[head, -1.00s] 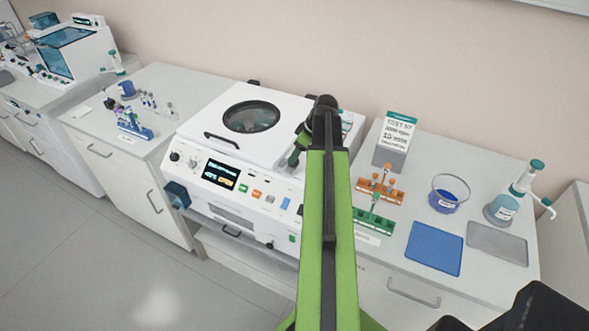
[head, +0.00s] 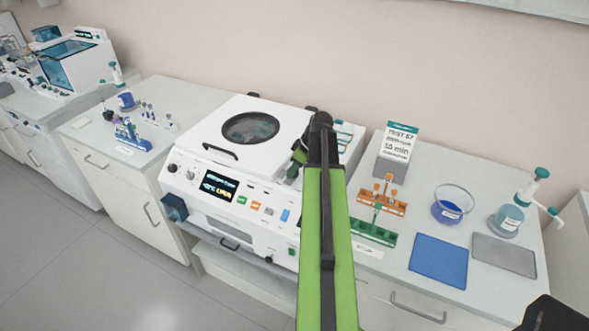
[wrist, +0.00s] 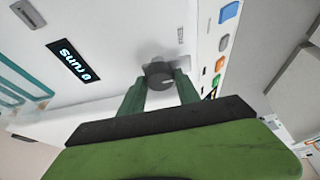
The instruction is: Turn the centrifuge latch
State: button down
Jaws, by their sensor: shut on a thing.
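The centrifuge (head: 180,180) is a white machine with a closed lid (head: 250,127) that has a round dark window. In the wrist view a dark round knob, the latch (wrist: 158,75), stands out from a white face of the machine. My gripper (wrist: 160,84) has its two green fingers on either side of this knob, shut on it. In the head view my gripper (head: 298,160) is at the right end of the lid, and my green arm hides the latch there.
The front panel has a lit screen (head: 218,186) and several coloured buttons. To the right stand a white sign box (head: 396,152), orange (head: 380,200) and green (head: 373,230) racks, a beaker (head: 450,207), a blue mat (head: 438,262) and a grey mat (head: 503,256). A rack with tubes (head: 131,135) is on the left.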

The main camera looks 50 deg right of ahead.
jog(key=m, duration=0.2)
jog(key=m+h, duration=0.1)
jog(key=m, duration=0.1)
jog(key=shift+a+h, duration=0.2)
jog(key=shift+h, duration=0.1)
jog(key=m, duration=0.2)
jog(key=m+h, duration=0.1)
jog(key=m, duration=0.1)
jog(key=shift+a+h, duration=0.1)
jog(key=shift+h, duration=0.2)
jog(key=m, duration=0.3)
jog(key=m+g+h, duration=0.1)
jog(key=m, duration=0.1)
jog(key=shift+w+m+h, duration=0.15)
jog(key=shift+m+h, duration=0.15)
jog(key=shift+m, duration=0.1)
jog(key=shift+a+m+g+h, duration=0.15)
jog(key=shift+m+g, duration=0.3)
jog(key=shift+m, duration=0.55)
jog(key=shift+d+m+g+h, duration=0.1)
jog(key=shift+m+g+h, duration=0.25)
jog(key=shift+m, duration=0.65)
jog(key=c, duration=0.9)
grip_release()
jog(key=shift+o, duration=0.2)
